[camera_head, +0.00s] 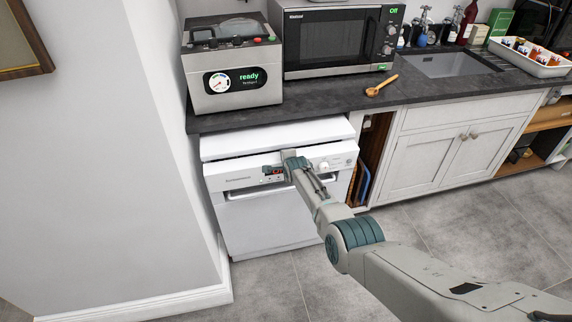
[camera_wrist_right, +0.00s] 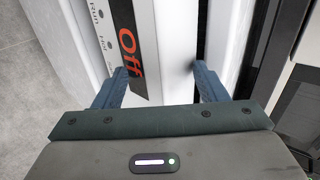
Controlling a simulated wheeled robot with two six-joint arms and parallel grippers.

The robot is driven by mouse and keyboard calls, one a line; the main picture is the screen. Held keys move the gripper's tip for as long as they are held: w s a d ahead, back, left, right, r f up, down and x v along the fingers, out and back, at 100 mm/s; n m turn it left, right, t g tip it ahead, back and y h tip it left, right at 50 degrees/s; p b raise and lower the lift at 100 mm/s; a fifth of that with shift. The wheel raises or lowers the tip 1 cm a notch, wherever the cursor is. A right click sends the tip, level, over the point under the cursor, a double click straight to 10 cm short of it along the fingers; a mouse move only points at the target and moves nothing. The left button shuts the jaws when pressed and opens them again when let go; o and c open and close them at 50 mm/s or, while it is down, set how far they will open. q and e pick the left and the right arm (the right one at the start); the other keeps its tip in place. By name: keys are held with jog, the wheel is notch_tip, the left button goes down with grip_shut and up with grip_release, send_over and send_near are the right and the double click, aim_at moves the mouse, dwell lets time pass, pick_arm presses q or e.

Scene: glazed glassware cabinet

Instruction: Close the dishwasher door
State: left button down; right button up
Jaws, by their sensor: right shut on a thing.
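The white dishwasher (camera_head: 262,222) stands under the left end of the counter. Its door front (camera_head: 238,182), with a control panel and a handle bar, stands slightly forward at the top, with a narrow dark gap below the white top panel (camera_head: 275,136). My right gripper (camera_head: 290,162) is at the door's upper edge, near the middle of the control panel. In the right wrist view its two fingers (camera_wrist_right: 160,88) straddle the door's top edge, and the "Off" display (camera_wrist_right: 128,45) lies between them. The gripper hides part of the panel. My left gripper is out of view.
A steel appliance reading "ready" (camera_head: 232,72), a microwave (camera_head: 335,42) and a wooden spoon (camera_head: 381,86) are on the dark counter (camera_head: 320,98). A wall (camera_head: 110,150) stands close on the left. The grey floor (camera_head: 275,285) before the dishwasher is clear.

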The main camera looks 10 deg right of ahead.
jog(key=shift+s+f, duration=0.45)
jog(key=shift+f, duration=0.35)
jog(key=o, duration=1.1)
jog(key=shift+w+r+p+v, duration=0.15)
jog(key=shift+p+v, duration=0.4)
jog(key=shift+v, duration=1.25)
jog(key=shift+w+r+p+v, duration=0.15)
jog(key=shift+p+v, duration=0.45)
jog(key=shift+v, duration=1.2)
jog(key=shift+w+r+p+v, duration=0.15)
jog(key=shift+p+v, duration=0.4)
jog(key=shift+v, duration=1.25)
jog(key=shift+s, duration=0.1)
